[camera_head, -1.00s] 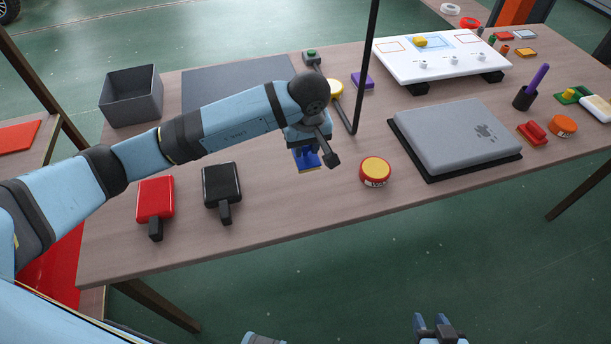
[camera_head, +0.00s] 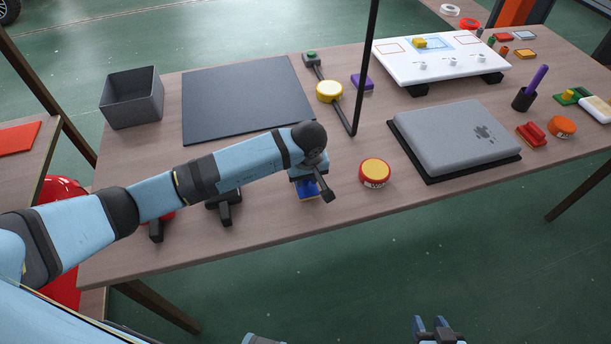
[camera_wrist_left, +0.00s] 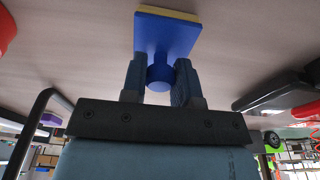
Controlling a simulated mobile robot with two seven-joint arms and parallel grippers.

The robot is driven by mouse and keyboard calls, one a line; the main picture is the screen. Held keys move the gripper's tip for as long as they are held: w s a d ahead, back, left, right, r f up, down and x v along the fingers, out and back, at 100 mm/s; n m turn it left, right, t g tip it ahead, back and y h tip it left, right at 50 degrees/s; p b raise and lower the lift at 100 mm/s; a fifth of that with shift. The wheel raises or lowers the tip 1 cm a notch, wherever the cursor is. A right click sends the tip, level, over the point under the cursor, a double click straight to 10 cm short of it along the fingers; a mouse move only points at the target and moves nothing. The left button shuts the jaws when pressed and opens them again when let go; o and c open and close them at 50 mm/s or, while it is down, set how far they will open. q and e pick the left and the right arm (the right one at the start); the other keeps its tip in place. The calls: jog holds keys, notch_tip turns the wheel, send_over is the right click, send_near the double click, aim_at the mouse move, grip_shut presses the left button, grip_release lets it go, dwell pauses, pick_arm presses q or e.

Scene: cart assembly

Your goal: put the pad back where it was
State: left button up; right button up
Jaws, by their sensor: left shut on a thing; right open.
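The blue pad (camera_head: 309,192) is at my left gripper, over the front part of the wooden table. In the left wrist view the pad (camera_wrist_left: 167,32) is a blue square plate with a thin yellow layer and a round blue knob. My left gripper (camera_head: 307,179) is shut on the knob, which sits between both fingers in the left wrist view (camera_wrist_left: 159,76). I cannot tell whether the pad touches the table. My right gripper (camera_head: 437,325) is open and empty, in front of the table's front edge.
A red-yellow round tin (camera_head: 375,172) stands just right of the pad. My left arm partly covers a red paddle (camera_head: 157,228) and a black paddle (camera_head: 224,212). A dark grey mat (camera_head: 245,95) lies bare behind the arm. A grey case (camera_head: 455,135) lies to the right.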

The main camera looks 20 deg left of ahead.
aim_at(307, 190)
pick_arm(q)
jog(key=shift+f, duration=0.2)
jog(key=o, duration=0.8)
jog(key=shift+o, duration=0.2)
jog(key=shift+r, duration=0.1)
jog(key=shift+r, duration=0.6)
notch_tip(307, 190, up, 11)
jog(key=s+d, duration=0.1)
jog(key=shift+s+b, duration=0.25)
jog(key=shift+b, duration=0.05)
jog(key=shift+f, duration=0.1)
